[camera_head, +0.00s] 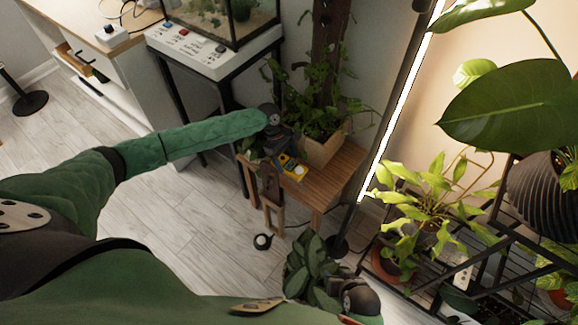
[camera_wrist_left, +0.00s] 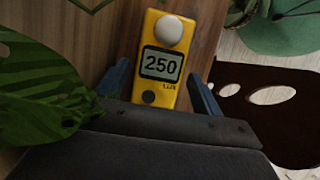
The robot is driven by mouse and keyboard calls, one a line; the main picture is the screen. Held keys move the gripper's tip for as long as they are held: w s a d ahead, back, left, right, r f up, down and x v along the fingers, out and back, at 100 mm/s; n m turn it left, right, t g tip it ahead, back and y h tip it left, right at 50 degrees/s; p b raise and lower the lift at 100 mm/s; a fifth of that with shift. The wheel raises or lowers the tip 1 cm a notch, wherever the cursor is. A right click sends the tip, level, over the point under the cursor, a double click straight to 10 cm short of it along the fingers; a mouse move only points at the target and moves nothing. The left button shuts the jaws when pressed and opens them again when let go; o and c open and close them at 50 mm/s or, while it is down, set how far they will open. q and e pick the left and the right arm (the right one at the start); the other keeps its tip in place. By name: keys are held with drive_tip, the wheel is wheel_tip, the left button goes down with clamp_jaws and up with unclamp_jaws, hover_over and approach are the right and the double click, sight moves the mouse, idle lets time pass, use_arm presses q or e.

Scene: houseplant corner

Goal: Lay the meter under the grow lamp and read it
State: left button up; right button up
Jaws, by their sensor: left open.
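The yellow meter (camera_head: 293,168) lies on the wooden plant stand (camera_head: 325,178), beside the planter. Contact cannot be told. The grow lamp (camera_head: 402,100) is a lit tall bar to the right of the stand. My right wrist shows at the bottom of the head view; its fingers cannot be made out.
A wooden planter (camera_head: 322,150) with a climbing plant fills the stand's back. A leafy plant (camera_head: 312,270) stands in front. A black rack (camera_head: 500,225) with potted plants is at right. An aquarium (camera_head: 215,15) stands at the back.

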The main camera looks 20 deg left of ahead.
use_arm(q)
drive_tip(key=shift+s+d+f, duration=0.1)
drive_tip(key=shift+d+f, duration=0.15)
drive_tip(key=shift+f, duration=0.45)
drive_tip(key=c, duration=0.9)
drive_tip(key=shift+r, duration=0.2)
